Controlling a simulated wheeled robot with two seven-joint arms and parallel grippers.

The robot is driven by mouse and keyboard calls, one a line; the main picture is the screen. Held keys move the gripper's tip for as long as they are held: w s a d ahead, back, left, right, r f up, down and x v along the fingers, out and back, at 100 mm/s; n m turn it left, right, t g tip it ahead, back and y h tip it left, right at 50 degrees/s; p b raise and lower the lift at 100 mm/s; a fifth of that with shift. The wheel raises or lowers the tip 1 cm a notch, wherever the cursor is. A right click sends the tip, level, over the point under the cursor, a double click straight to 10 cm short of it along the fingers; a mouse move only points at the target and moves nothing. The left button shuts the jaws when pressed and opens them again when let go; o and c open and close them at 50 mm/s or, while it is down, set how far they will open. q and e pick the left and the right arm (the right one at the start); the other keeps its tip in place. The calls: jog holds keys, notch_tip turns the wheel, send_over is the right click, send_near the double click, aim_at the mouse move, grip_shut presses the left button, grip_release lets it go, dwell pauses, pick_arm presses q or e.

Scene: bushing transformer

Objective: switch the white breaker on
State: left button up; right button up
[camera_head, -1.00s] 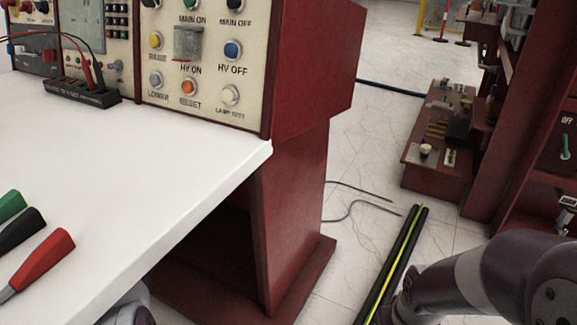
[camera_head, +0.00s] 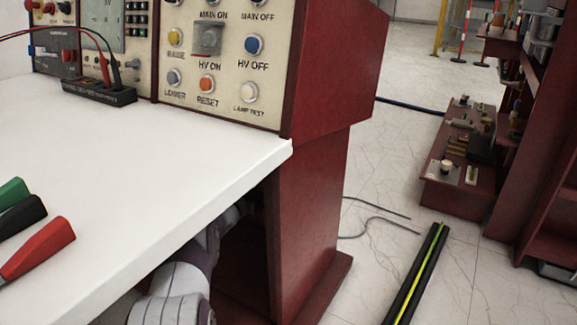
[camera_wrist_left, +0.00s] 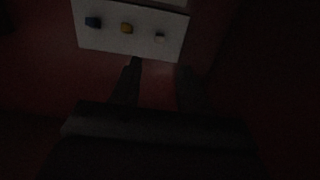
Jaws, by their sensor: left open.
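In the dark left wrist view, a pale panel (camera_wrist_left: 115,45) carries a blue breaker (camera_wrist_left: 93,22), a yellow breaker (camera_wrist_left: 127,28) and a small white breaker (camera_wrist_left: 159,36) at the right. My left gripper (camera_wrist_left: 160,72) is open and empty. Its two fingers point at the panel's lower edge, below the white breaker and apart from it in the picture. The white breaker's position, on or off, is too dim to tell. In the head view my left arm reaches under the table, and its gripper is hidden there. My right gripper is out of view.
A white tabletop (camera_head: 120,170) with a red-handled tool (camera_head: 40,250) lies above my left arm. The red control desk (camera_head: 310,215) stands beside it. A black strip with a yellow-green line (camera_head: 425,265) lies on the floor. Red shelving (camera_head: 545,150) stands at right.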

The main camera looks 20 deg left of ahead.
pick_arm(q)
jog(key=w+d+b, duration=0.1)
jog(key=w+b, duration=0.3)
jog(key=w, duration=0.7)
jog(key=shift+d+b, duration=0.25)
jog(key=shift+b, duration=0.05)
jog(key=shift+c, duration=0.3)
